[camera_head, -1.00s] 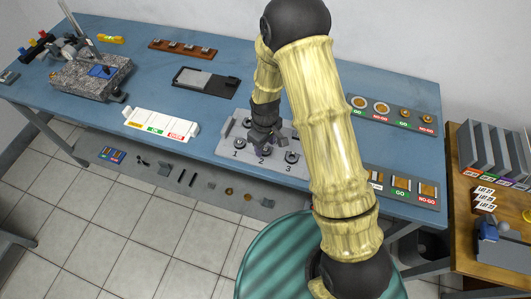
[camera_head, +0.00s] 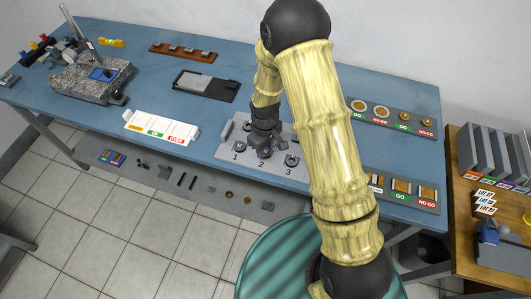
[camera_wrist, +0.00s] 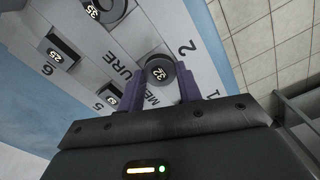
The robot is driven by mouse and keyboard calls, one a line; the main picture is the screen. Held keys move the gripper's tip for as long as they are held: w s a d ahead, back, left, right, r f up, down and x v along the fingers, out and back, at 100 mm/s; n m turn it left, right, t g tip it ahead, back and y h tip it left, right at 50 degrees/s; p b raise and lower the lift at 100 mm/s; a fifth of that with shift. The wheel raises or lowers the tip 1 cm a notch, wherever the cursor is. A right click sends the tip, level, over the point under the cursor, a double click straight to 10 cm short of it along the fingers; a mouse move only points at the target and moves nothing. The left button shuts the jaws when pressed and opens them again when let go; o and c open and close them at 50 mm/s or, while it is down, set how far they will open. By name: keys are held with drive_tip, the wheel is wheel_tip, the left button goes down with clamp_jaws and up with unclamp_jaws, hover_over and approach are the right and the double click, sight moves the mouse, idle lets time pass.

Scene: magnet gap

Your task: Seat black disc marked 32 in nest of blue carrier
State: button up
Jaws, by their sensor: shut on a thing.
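The black disc marked 32 (camera_wrist: 160,69) stands between the two purple fingers of my gripper (camera_wrist: 161,91) in the wrist view, at spot 2 of the grey MEASURE plate (camera_wrist: 215,65). My gripper is shut on this disc, which still appears to be at the plate. In the head view my gripper (camera_head: 265,152) is low over spot 2 and hides the disc. A small blue piece, seemingly the blue carrier (camera_head: 103,74), lies on the speckled granite block (camera_head: 75,92) at the far left. Its nest is too small to make out.
Other dark parts, one marked 25 (camera_wrist: 59,52), stand on the plate around my gripper. A white tray with coloured labels (camera_head: 160,127) lies left of the plate. A black-and-grey tray (camera_head: 205,84) lies behind.

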drive_tip(key=shift+r+p, duration=1.35)
drive_tip(key=shift+r, duration=0.75)
